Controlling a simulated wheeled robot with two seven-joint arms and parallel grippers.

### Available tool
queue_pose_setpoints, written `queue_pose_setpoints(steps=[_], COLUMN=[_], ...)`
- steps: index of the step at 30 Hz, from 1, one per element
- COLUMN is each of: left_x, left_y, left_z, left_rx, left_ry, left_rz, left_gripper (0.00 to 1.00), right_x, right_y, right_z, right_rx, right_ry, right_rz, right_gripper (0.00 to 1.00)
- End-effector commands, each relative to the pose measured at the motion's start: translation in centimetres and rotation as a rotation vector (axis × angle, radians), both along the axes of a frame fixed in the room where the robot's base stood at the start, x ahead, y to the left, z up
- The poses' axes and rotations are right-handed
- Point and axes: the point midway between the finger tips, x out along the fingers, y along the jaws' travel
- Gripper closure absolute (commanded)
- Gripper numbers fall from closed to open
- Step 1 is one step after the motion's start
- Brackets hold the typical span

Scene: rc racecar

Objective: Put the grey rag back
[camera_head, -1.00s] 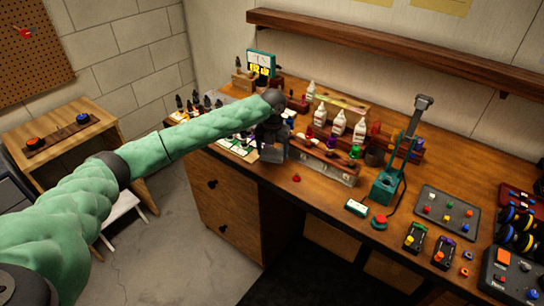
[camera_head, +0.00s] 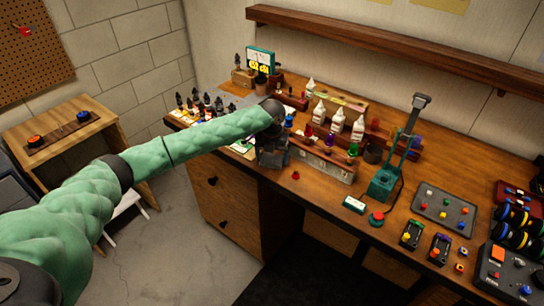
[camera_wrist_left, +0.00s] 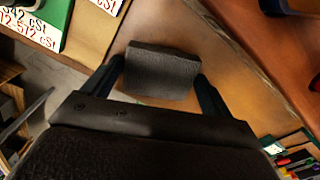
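The grey rag (camera_wrist_left: 160,74) is a dark grey, folded, block-like piece between the two fingers of my left gripper (camera_wrist_left: 162,85) in the left wrist view. The fingers meet its two sides. In the head view, my left gripper (camera_head: 272,152) points down at the front edge of the wooden desk, left of the long wooden rack. The rag cannot be told apart clearly from the dark gripper there. How far the rag is above the desk top cannot be told. My right gripper is not in view.
White bottles (camera_head: 337,121) stand behind the wooden rack (camera_head: 322,160). Several small dark bottles (camera_head: 198,103) and cards stand left of my gripper. A green tool stand (camera_head: 385,183) is to the right. A shelf (camera_head: 390,52) runs along the wall.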

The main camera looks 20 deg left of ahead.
Motion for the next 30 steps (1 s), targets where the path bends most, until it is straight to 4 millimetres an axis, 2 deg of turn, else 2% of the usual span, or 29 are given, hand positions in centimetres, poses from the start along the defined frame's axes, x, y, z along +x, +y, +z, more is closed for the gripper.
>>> queue_pose_setpoints(steps=[8, 11, 15, 30], left_x=[0.0, 0.1, 0.1, 0.1], left_y=[0.0, 0.0, 0.0, 0.0], left_z=[0.4, 1.0, 2.8, 9.9], left_rx=[0.0, -0.001, -0.001, -0.001], left_ry=[-0.001, -0.003, -0.003, -0.002], left_rz=[0.0, 0.0, -0.002, 0.0], left_gripper=[0.15, 0.15, 0.15, 0.15], right_x=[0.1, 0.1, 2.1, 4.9], right_y=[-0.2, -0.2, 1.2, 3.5], right_z=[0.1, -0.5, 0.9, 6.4], right_rx=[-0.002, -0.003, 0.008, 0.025], right_ry=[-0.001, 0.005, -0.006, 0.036], right_rz=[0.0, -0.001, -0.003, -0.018], right_gripper=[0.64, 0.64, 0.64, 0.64])
